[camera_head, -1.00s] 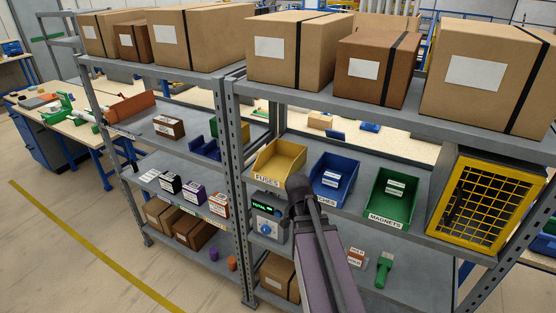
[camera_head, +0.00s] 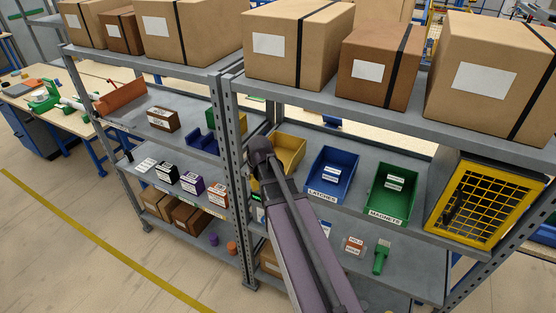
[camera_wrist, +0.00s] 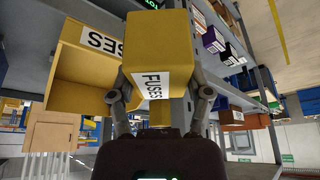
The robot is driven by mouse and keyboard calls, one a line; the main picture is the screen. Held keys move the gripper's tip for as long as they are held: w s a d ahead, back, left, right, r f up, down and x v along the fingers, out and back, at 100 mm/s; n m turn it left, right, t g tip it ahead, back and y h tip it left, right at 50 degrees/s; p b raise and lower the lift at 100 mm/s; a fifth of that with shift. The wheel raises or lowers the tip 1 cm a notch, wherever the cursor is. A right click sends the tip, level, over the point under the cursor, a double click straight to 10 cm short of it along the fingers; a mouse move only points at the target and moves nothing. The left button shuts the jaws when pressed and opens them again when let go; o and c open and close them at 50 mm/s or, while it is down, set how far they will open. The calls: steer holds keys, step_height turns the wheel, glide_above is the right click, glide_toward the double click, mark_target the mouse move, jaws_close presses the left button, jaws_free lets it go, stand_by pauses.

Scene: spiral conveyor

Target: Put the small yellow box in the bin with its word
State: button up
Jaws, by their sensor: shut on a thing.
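In the wrist view my gripper (camera_wrist: 162,95) is shut on the small yellow box (camera_wrist: 160,45). A white label reading FUSES is on the box's near face. In the head view this yellow bin (camera_head: 292,146) stands at the left end of the right rack's middle shelf, partly behind my arm. The held box and my fingers are hidden there by my arm.
A blue bin (camera_head: 318,188) labelled LATCHES and a green bin (camera_head: 373,201) labelled MAGNETS stand to the right. A yellow wire cage (camera_head: 487,204) is at the right end. A grey rack post (camera_head: 233,150) is close left. Large cartons (camera_head: 375,65) fill the top shelf.

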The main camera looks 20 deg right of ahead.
stand_by(0.3)
steer(key=w+d, duration=0.3)
steer(key=d, duration=0.1)
steer(key=w+d, duration=0.3)
steer(key=d, duration=0.1)
steer(key=w+d, duration=0.4)
steer(key=d, duration=0.1)
steer(key=shift+w, duration=0.1)
steer(key=shift+w+d, duration=0.3)
steer(key=shift+d, duration=0.1)
steer(key=shift+w+d+f+b, duration=0.1)
steer(key=shift+d+f+b, duration=0.05)
steer(key=shift+f+b, duration=0.35)
steer(key=shift+w+d+f+b, duration=0.1)
steer(key=shift+f+b, duration=0.35)
steer(key=shift+f, duration=0.05)
steer(key=shift+f+b, duration=0.8)
steer(key=shift+b, duration=0.05)
steer(key=shift+f, duration=0.15)
steer(key=o, duration=1.2)
steer(key=shift+c, duration=0.2)
steer(key=shift+r, duration=0.25)
